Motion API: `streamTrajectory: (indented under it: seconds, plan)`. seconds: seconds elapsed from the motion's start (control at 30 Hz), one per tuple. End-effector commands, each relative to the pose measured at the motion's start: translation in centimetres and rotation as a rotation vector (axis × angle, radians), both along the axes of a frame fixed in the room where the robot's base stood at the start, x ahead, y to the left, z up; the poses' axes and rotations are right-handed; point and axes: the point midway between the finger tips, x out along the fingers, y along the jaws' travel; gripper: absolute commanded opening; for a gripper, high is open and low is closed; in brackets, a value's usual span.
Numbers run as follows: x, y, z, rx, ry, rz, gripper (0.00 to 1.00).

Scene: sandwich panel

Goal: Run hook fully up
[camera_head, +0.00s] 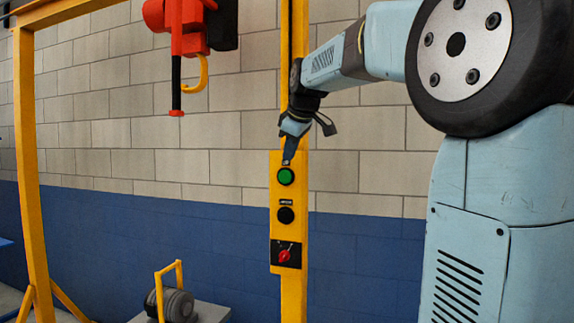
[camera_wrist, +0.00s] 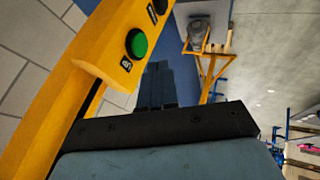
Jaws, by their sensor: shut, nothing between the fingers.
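The yellow control panel (camera_head: 276,197) is on a yellow post. It bears a green button (camera_head: 286,176) at the top, a black button (camera_head: 286,215) below it and a red rotary switch (camera_head: 285,256) at the bottom. The yellow hook (camera_head: 200,78) hangs close under the red hoist (camera_head: 183,25). My gripper (camera_head: 288,160) is shut and empty, pointing down at the panel's top, just above the green button in the picture. In the wrist view, the fingers (camera_wrist: 156,82) are right of and below the green button (camera_wrist: 137,43); contact cannot be told.
A black rod with a red end (camera_head: 176,90) hangs beside the hook. A yellow gantry post (camera_head: 31,160) stands at the left. A dark motor-like load with a yellow handle (camera_head: 172,303) sits low on a grey stand. A block wall is behind.

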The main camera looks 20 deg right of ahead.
Motion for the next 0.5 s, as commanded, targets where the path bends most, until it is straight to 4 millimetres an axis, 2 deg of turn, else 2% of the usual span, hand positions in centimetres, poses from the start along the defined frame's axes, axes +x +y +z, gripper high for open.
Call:
streamTrajectory:
  seconds: [0.2, 0.5]
  plan:
    - [-1.1, 0.0, 1.4, 0.0, -0.001, 0.001, 0.0]
    - [-1.2, 0.1, 1.6, 0.001, -0.001, 0.003, 0.0]
